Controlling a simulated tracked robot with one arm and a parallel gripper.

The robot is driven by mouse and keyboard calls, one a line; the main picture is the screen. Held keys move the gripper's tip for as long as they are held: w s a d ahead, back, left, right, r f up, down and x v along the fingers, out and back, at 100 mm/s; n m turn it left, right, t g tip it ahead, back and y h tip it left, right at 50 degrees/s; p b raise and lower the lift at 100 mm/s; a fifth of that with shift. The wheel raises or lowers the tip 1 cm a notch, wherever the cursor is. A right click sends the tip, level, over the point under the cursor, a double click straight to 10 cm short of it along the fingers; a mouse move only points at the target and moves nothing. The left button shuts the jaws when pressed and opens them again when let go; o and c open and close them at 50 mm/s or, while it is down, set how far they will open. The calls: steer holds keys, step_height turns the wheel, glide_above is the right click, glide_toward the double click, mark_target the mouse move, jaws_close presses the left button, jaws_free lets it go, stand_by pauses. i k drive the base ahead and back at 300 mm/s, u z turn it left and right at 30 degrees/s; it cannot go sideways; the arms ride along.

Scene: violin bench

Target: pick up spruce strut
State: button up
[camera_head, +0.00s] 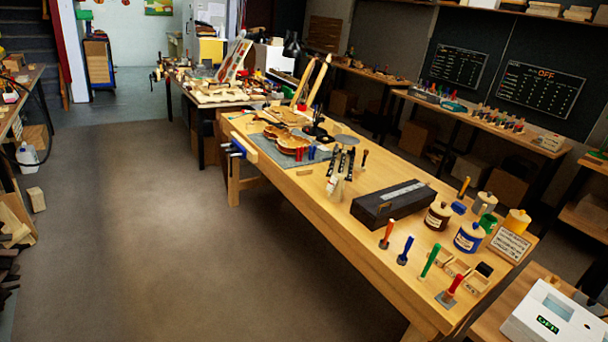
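I cannot single out the spruce strut for sure. A small pale wooden piece (305,172) lies on the near-left part of the long wooden workbench (392,252), just in front of the grey mat, and may be it. A violin body (287,138) lies on the grey mat (262,140). My gripper is not in view. I look down on the bench from a distance, with open floor between.
Clear brown floor (150,230) runs along the bench's left side. A blue vise (236,148) juts from that side. A black case (394,203), jars (469,237) and several coloured-handled tools stand toward the right end. A white device (555,315) is at lower right.

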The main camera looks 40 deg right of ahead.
mark_target(307, 171)
steer(key=z, duration=0.2)
steer(key=i, duration=0.4)
steer(key=z, duration=0.75)
steer(key=i, duration=2.05)
steer(key=z, duration=0.05)
steer(key=k, duration=0.55)
steer(key=u, duration=0.65)
steer(key=i, duration=1.95)
steer(key=z, duration=0.95)
